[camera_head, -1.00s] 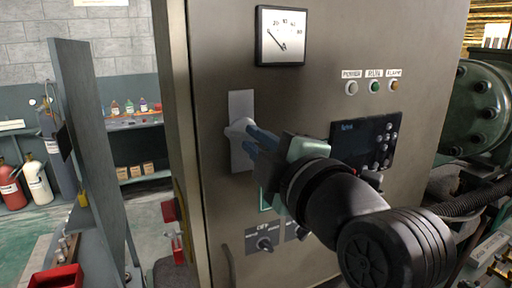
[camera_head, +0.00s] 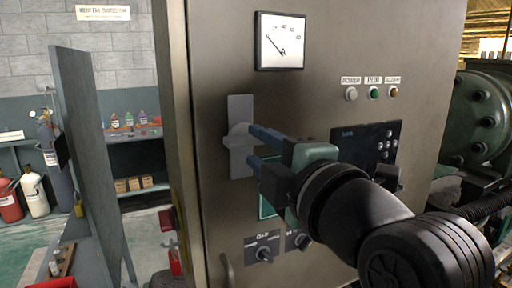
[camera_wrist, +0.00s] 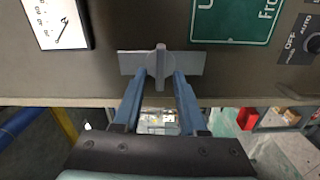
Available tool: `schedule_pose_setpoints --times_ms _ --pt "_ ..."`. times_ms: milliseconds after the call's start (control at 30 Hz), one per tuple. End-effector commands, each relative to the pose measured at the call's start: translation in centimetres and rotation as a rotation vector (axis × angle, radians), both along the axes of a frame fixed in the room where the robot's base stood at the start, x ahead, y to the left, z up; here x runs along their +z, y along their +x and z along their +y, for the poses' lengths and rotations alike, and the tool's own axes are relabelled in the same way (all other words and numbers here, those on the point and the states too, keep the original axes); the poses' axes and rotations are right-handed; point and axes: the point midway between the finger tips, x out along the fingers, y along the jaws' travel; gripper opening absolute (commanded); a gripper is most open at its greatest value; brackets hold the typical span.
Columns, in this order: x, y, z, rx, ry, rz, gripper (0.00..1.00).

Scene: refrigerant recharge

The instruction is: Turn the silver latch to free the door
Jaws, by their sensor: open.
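The silver latch (camera_head: 237,140) is a knob-like handle on an upright silver plate (camera_head: 240,106) on the grey-brown cabinet door. In the wrist view the handle (camera_wrist: 160,66) stands crosswise to its plate (camera_wrist: 130,62). My gripper (camera_head: 258,148) is open just right of the latch, one finger above the other. In the wrist view my gripper (camera_wrist: 159,76) has one blue finger on each side of the handle, with visible gaps. The fingertips look near the plate; I cannot tell whether they touch it. My gripper and wrist hide part of the door's lower panel.
A gauge (camera_head: 281,41) is above the latch, with a row of indicator lights (camera_head: 374,92) to its right. A dark keypad panel (camera_head: 372,143) and rotary switches (camera_head: 264,254) lie near my arm. A grey upright panel (camera_head: 88,150) stands left of the cabinet.

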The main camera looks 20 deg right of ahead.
Motion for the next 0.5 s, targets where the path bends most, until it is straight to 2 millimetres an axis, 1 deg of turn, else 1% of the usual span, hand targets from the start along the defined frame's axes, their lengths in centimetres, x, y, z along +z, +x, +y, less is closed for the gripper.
schedule_pose_setpoints --times_ms 33,500 --pt "-0.1 -0.6 0.0 -0.001 -0.001 0.000 0.41" --pt "0.0 -5.3 -0.2 -0.002 -0.002 -0.002 0.41"
